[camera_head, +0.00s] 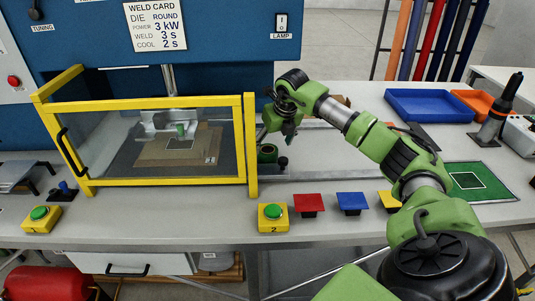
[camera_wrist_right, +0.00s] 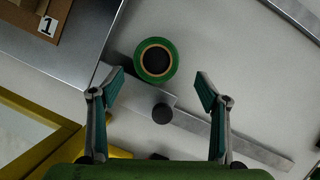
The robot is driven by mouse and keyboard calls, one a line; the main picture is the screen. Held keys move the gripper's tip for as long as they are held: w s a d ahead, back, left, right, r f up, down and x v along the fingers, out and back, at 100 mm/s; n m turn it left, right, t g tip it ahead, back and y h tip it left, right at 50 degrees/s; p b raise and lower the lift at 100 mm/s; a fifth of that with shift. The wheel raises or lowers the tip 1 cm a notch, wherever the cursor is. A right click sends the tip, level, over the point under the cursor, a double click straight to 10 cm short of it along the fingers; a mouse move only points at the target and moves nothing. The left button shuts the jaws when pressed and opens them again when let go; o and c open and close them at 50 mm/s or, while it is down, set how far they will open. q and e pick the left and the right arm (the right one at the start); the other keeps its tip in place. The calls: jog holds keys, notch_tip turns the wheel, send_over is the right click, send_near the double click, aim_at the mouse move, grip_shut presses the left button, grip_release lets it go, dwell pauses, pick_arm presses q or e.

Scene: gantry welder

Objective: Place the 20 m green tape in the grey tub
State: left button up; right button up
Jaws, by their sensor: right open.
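A green tape roll (camera_head: 267,153) stands on the grey table just right of the yellow-framed enclosure. In the right wrist view the green tape (camera_wrist_right: 141,74) is seen from above as a ring with a tan inner edge and a dark centre; its size marking cannot be read. My right gripper (camera_head: 280,130) hangs above and close to it. In the wrist view the right gripper (camera_wrist_right: 159,76) is open, its fingers apart with nothing held, and the tape lies beyond the gap between the tips. No grey tub can be made out. My left gripper is not in view.
The yellow-framed enclosure (camera_head: 250,140) is close left of the gripper. A metal bar with a dark round knob (camera_wrist_right: 162,113) lies beside the tape. Blue (camera_head: 430,118) and orange (camera_head: 466,97) trays are back right. Button boxes and coloured plates line the front edge.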

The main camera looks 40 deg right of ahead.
aim_at(268, 150)
jog(key=shift+w+f, duration=0.25)
jog(key=shift+f, duration=0.25)
jog(key=shift+w+f, duration=0.2)
jog(key=shift+p+x, duration=0.75)
jog(key=shift+x, duration=0.05)
jog(key=x, duration=0.2)
jog(key=shift+w+a+f+p, duration=0.15)
jog(key=shift+w+f+p, duration=0.05)
jog(key=shift+w+p, duration=0.15)
jog(key=shift+w+f, duration=0.2)
jog(key=shift+f, duration=0.2)
jog(key=shift+s, duration=0.1)
jog(key=shift+c, duration=0.4)
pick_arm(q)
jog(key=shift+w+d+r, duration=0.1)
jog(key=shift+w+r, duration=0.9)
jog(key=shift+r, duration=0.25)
pick_arm(e)
jog(key=c, duration=1.2)
